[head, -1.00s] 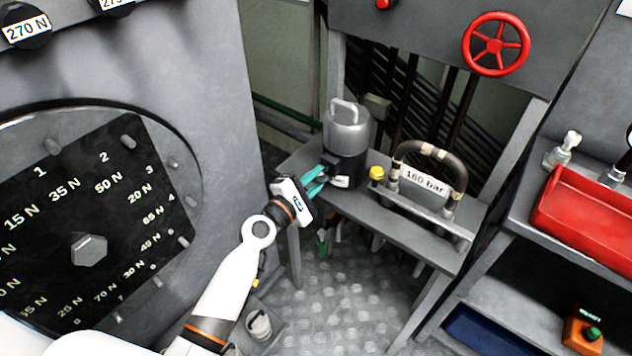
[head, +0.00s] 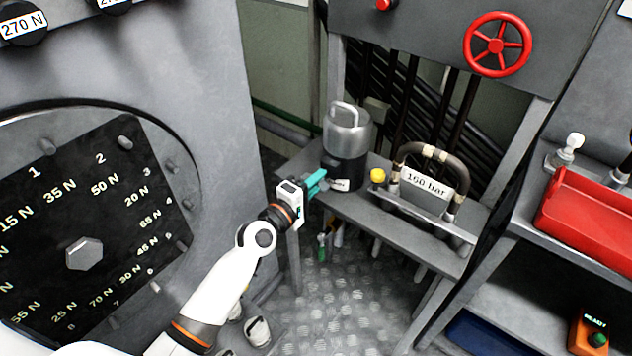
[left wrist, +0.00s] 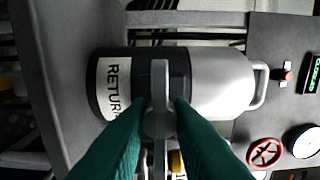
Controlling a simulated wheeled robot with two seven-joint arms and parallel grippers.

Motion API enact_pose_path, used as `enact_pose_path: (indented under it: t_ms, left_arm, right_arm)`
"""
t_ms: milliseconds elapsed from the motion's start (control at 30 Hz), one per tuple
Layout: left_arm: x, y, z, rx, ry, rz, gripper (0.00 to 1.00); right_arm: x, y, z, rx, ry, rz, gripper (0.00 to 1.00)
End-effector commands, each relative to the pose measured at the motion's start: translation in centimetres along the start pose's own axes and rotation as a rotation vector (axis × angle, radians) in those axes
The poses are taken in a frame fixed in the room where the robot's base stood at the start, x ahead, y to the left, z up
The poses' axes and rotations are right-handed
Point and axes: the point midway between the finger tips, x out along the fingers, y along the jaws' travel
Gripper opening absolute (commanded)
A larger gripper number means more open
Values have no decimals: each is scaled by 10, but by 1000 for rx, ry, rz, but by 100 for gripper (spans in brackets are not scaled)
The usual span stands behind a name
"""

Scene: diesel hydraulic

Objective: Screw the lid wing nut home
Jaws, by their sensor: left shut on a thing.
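The canister (head: 347,150) stands upright on the grey bench, with a dark lower body, a shiny grey lid (head: 348,128) and a loop handle on top. In the left wrist view the canister (left wrist: 210,82) lies sideways, with a white label (left wrist: 112,85) reading "RETURN". My left gripper (head: 317,182) is at the canister's left front side. Its teal fingers (left wrist: 160,108) are shut on a grey upright piece, which appears to be the wing nut (left wrist: 160,78), in front of the lid seam. The fingers hide part of it. My right gripper is out of view.
A yellow knob (head: 377,175) and a black hose handle with a "160 bar" tag (head: 426,181) are to the canister's right. A red handwheel (head: 497,45) is above. A red tray (head: 590,222) is on the right bench. A large grey panel stands at the left.

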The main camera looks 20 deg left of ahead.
Motion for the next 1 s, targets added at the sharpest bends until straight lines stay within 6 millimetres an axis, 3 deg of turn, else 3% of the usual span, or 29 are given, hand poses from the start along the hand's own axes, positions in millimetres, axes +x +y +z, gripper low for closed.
enact_pose_path:
  t_ms: [367,400,533,833,1000]
  left_arm:
    - [0,1,0,7,1,3,0]
    - [0,1,0,7,1,3,23]
    - [0,1,0,6,1,2,41]
    - [-2,1,0,5,0,1,41]
    - [-22,2,0,6,0,3,41]
  right_arm:
    - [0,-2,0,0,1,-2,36]
    - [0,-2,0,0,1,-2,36]
    - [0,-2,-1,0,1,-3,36]
    - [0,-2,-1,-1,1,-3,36]
    - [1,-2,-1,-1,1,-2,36]
